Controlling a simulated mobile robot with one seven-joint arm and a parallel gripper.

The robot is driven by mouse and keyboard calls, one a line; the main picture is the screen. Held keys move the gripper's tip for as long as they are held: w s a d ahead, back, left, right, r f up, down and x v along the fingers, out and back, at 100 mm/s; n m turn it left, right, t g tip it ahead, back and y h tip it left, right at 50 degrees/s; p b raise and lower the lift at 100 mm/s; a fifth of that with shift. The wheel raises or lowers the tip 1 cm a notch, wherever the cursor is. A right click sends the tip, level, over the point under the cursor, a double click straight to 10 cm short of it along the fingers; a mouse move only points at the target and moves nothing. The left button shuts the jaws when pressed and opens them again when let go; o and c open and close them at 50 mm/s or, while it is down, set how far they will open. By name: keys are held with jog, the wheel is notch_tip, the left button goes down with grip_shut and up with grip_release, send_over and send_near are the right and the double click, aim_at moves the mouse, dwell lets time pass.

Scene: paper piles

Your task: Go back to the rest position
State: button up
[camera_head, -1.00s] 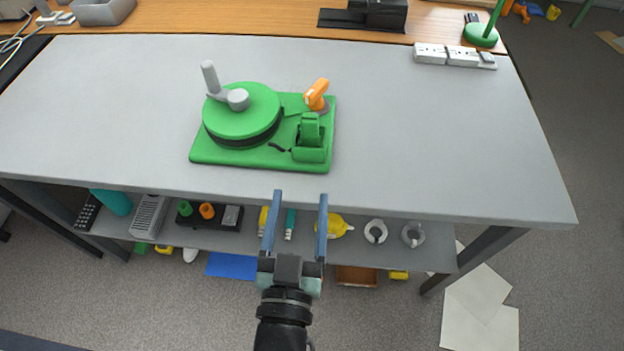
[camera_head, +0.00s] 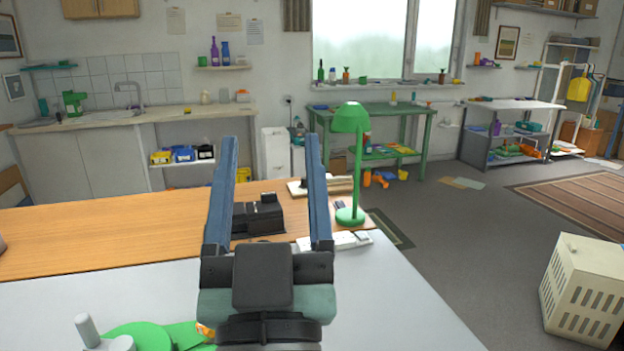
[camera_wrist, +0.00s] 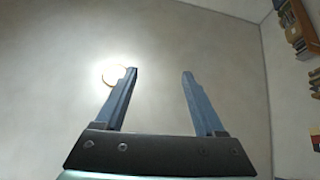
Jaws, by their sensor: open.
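My gripper (camera_head: 268,170) stands upright in the middle of the head view, with its two blue fingers apart and nothing between them. It is raised in front of the grey table (camera_head: 400,320) and the wooden desk behind it. In the wrist view my gripper (camera_wrist: 158,78) points up at the ceiling (camera_wrist: 225,45), and its fingers are empty there too. A round lamp (camera_wrist: 115,74) shows on the ceiling behind the left finger.
A green device (camera_head: 150,335) with a grey crank sits on the grey table at lower left, partly cut off. A green lamp (camera_head: 350,170) and a black device (camera_head: 258,216) stand on the wooden desk (camera_head: 100,230). A beige crate (camera_head: 580,295) is on the floor at right.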

jog(key=s+d+r+m+t+h, duration=0.1)
jog(key=s+d+r, duration=0.15)
jog(key=r, duration=0.45)
jog(key=s+d+r+t+h, duration=0.1)
jog(key=s+r+t, duration=0.1)
jog(key=s+r, duration=0.3)
notch_tip(320, 180, up, 24)
jog(key=w+p, duration=0.2)
jog(key=p, duration=2.2)
jog(key=shift+a+f, duration=0.1)
